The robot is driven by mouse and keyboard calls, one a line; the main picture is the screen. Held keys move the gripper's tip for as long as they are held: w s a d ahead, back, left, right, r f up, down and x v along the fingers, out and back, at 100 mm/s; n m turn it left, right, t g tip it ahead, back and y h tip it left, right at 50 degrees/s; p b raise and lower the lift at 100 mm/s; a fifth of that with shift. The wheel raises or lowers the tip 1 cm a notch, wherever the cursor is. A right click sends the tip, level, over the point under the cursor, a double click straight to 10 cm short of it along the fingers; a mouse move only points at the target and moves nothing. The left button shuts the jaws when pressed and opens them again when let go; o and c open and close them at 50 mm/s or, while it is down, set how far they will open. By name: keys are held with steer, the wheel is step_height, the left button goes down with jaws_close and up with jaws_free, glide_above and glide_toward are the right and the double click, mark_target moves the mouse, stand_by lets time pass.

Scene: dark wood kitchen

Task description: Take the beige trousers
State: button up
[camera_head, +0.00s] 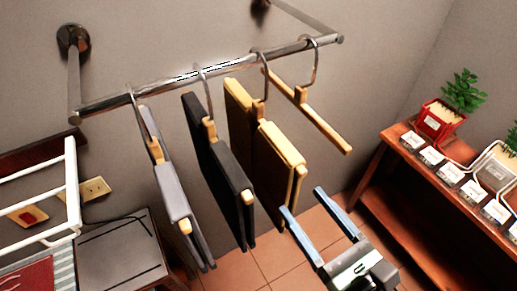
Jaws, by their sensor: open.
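The beige trousers (262,140) hang folded over a wooden hanger on a metal wall rail (200,72). They are the third item from the left. My gripper (310,213) is open and empty, below and to the right of the trousers. Its left finger appears close to the trousers' lower right edge; I cannot tell whether it touches. Black trousers (215,160) hang just left of the beige ones, and grey trousers (172,185) hang further left. An empty wooden hanger (318,118) hangs to the right of the beige trousers.
A wooden shelf unit (385,190) with a potted plant (463,95) and several small labelled boxes (430,156) stands at the right. A white rack (72,190) and a grey surface (120,250) are at the lower left. Tiled floor (255,265) shows below the rail.

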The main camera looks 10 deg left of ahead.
mark_target(298, 197)
steer(key=x, duration=0.3)
steer(key=shift+w+a+p, duration=0.15)
steer(key=shift+w+p, duration=0.1)
steer(key=shift+p, duration=0.05)
steer(key=p+x, duration=0.2)
steer(key=x, duration=0.2)
steer(key=shift+w+a+r, duration=0.1)
steer(key=shift+w+a, duration=0.1)
steer(key=shift+w, duration=0.15)
steer(key=shift+w+a, duration=0.15)
steer(key=shift+w, duration=0.1)
jaws_close()
stand_by(0.6)
